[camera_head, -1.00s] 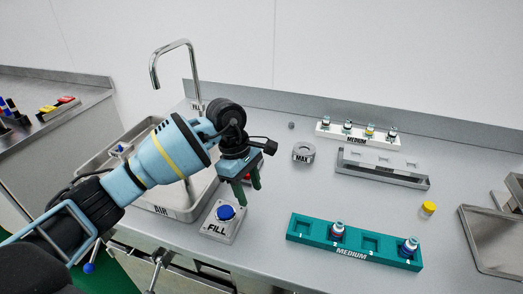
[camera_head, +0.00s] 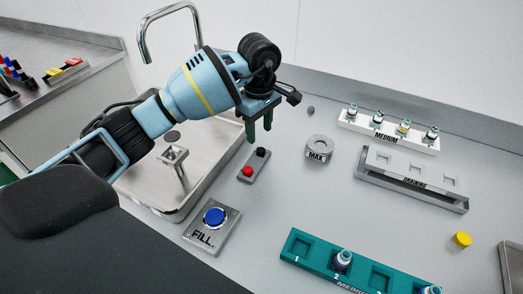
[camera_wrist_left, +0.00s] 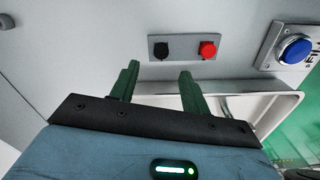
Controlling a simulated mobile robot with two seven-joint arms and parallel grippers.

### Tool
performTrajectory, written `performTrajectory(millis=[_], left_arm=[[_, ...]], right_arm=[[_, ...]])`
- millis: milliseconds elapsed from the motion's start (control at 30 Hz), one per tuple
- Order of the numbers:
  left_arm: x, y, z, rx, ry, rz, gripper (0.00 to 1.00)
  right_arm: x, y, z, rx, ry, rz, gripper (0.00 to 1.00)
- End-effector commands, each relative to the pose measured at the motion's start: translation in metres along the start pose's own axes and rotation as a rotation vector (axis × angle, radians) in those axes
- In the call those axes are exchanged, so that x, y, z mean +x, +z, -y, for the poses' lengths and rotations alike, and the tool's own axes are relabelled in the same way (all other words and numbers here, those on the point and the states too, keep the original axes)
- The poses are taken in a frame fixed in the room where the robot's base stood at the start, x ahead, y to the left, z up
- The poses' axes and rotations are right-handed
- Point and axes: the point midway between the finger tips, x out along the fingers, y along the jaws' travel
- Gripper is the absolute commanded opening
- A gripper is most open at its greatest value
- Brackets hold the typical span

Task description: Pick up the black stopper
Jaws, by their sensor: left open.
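A small dark grey knob-like piece (camera_head: 311,110) stands on the counter near the back wall; I cannot tell for sure that it is the black stopper. A dark shape, perhaps the same piece, is cut by the left edge of the left wrist view (camera_wrist_left: 5,22). A black round cap (camera_head: 261,152) sits beside a red one (camera_head: 247,171) on a small grey plate; the black cap also shows in the wrist view (camera_wrist_left: 161,51). My left gripper (camera_head: 260,134) is open and empty, its green fingers pointing down above the counter, left of the grey piece.
A grey ring marked MAX (camera_head: 319,147) stands right of the gripper. The sink (camera_head: 205,160) with its tall faucet (camera_head: 143,45) lies left. A blue FILL button (camera_head: 214,216), a teal rack (camera_head: 300,248), a white rack (camera_head: 390,133) and a draining rack (camera_head: 412,190) surround clear counter.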

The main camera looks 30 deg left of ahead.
Motion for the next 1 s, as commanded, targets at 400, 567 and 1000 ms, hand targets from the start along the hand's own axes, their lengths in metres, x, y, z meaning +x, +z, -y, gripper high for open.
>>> performTrajectory(millis=[400, 567, 1000], left_arm=[[0.029, 0.004, 0.002, 0.000, -0.003, 0.003, 0.47], [0.051, 0.004, 0.002, 0.000, -0.001, 0.001, 0.47], [0.060, 0.004, 0.002, 0.000, 0.001, 0.000, 0.37]], right_arm=[[0.000, -0.017, -0.001, -0.003, 0.003, -0.030, 0.36], [0.000, -0.022, -0.002, -0.004, 0.004, -0.041, 0.36], [-0.001, -0.019, -0.002, -0.003, 0.004, -0.034, 0.36]])
